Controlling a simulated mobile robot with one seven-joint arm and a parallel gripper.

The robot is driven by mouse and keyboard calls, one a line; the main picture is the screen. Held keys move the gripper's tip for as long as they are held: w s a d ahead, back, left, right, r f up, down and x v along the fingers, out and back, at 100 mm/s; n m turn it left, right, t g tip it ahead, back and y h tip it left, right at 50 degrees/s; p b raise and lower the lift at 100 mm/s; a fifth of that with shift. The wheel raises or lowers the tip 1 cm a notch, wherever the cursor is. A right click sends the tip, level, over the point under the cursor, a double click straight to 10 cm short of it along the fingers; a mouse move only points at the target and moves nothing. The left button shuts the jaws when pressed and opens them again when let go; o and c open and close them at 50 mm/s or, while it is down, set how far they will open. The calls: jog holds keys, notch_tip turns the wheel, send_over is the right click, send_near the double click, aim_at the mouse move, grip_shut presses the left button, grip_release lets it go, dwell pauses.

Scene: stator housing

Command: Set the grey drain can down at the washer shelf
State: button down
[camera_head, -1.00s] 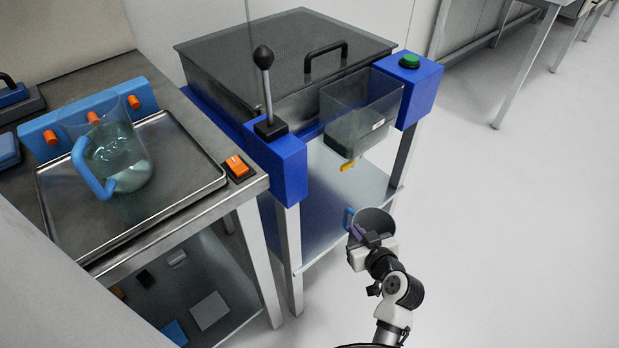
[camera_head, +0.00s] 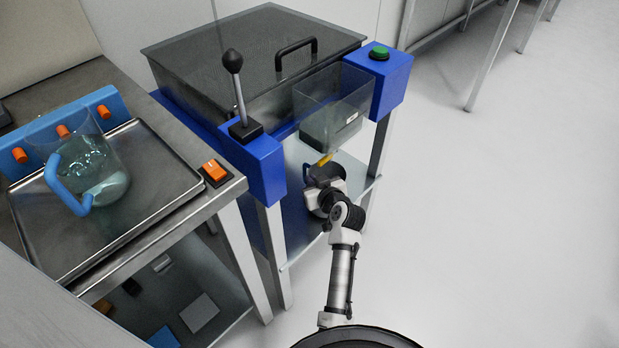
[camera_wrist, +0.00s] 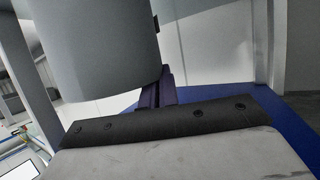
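The grey drain can (camera_head: 335,172) is at my gripper (camera_head: 317,183), under the front of the washer. Its blue handle (camera_head: 307,173) shows at the left in the head view. My gripper appears shut on the can, though the grip itself is mostly hidden. In the wrist view the can's grey wall (camera_wrist: 95,50) fills the upper left, beside my dark purple fingers (camera_wrist: 158,90). The washer shelf (camera_head: 302,230) is the low metal shelf between the washer's legs. The can is over or near its front edge; whether its base touches the shelf is hidden.
A clear tank (camera_head: 330,115) with a yellow drain tap (camera_head: 324,159) hangs just above the can. Blue blocks carry a lever (camera_head: 236,85) and a green button (camera_head: 379,52). A bench (camera_head: 190,150) at left holds a clear jug (camera_head: 92,170). Open floor lies at right.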

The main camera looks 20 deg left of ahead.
jog(key=x, duration=0.2)
jog(key=shift+w+a+r, duration=0.1)
jog(key=shift+w+a, duration=0.15)
jog(key=shift+f, duration=0.5)
jog(key=c, duration=1.7)
grip_release()
jog(key=shift+d, duration=0.1)
jog(key=v, duration=1.2)
jog(key=shift+s, duration=0.1)
